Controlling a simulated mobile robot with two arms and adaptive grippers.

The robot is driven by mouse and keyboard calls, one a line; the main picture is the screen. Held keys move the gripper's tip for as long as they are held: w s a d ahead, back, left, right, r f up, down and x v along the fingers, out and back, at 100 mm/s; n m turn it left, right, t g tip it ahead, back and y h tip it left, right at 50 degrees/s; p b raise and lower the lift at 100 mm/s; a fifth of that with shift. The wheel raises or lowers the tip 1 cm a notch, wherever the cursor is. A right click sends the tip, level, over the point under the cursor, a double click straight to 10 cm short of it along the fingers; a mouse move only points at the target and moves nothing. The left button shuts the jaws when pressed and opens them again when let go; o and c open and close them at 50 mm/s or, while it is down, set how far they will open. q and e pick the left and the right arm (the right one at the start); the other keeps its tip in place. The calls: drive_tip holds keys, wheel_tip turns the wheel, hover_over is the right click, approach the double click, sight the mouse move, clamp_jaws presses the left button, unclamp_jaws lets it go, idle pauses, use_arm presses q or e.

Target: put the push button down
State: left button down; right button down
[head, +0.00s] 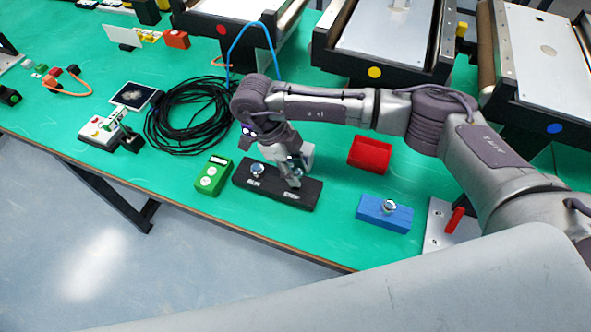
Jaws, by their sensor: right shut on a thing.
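My right gripper (292,180) points down over the right half of a black control box (272,196) on the green table. It is shut on the push button, which is mostly hidden between the fingers at the box's top. I cannot tell whether the button touches the box. A silver round button (257,169) sits on the box's left half, above a white label. My left gripper is not in view.
A green box (212,176) with pale buttons stands just left of the black box. A red bin (370,154) and a blue box (384,213) with a silver knob are to the right. Coiled black cable (188,117) lies behind left. The table's front edge is close.

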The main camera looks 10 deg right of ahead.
drive_tip(key=shift+r, duration=0.6)
